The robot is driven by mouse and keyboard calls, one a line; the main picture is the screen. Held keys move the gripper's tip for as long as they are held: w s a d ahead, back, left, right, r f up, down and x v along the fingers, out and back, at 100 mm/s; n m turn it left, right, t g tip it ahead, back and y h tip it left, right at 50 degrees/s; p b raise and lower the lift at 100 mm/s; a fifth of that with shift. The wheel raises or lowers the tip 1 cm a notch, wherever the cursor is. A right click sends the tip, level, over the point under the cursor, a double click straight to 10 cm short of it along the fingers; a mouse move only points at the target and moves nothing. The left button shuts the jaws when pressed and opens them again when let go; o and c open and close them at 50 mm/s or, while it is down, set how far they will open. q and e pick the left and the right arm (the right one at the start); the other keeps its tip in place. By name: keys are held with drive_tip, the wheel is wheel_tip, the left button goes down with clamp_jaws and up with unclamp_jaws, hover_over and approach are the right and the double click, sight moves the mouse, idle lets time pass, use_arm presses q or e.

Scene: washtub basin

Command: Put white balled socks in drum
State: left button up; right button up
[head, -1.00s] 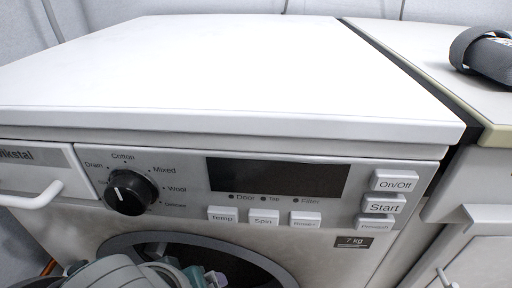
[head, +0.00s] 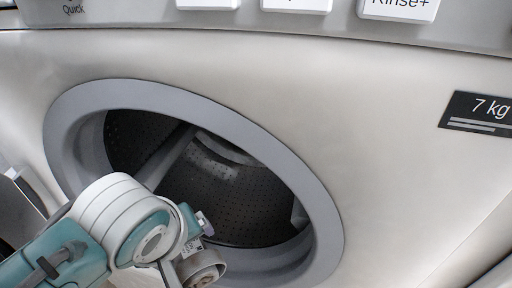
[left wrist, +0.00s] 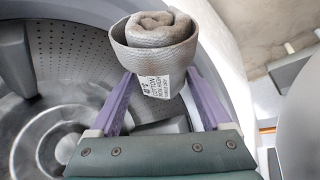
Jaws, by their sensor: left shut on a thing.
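A balled sock (left wrist: 154,42), greyish white with a cotton care label, is held between the fingers of my left gripper (left wrist: 160,88) in the left wrist view. The drum also shows at the left of the left wrist view (left wrist: 75,60). My right gripper is not in view.
The grey door ring (head: 325,215) surrounds the opening, close to my left arm. Buttons run along the top edge. The open door (head: 22,190) seems to stand at the far left.

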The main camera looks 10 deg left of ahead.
use_arm(q)
drive_tip(key=w+b, duration=0.4)
drive_tip(key=w, duration=0.1)
drive_tip(key=w+f+b, duration=0.1)
drive_tip(key=w+b, duration=0.3)
drive_tip(key=w+f+b, duration=0.1)
drive_tip(key=w+b, duration=0.3)
drive_tip(key=w, duration=0.1)
drive_tip(key=shift+w+d+f, duration=0.15)
drive_tip(key=shift+w+d, duration=0.1)
drive_tip(key=shift+w, duration=0.1)
drive_tip(key=shift+f+b, duration=0.3)
drive_tip(key=shift+f, duration=0.05)
drive_tip(key=shift+s+f, duration=0.2)
drive_tip(key=shift+f, duration=0.15)
drive_tip(key=f+b, duration=0.2)
drive_tip(key=b, duration=0.1)
drive_tip(key=f+b, duration=0.1)
drive_tip(key=b, duration=0.1)
drive_tip(key=shift+w+f, duration=0.25)
drive_tip(key=shift+f, duration=0.1)
drive_tip(key=shift+r, duration=0.2)
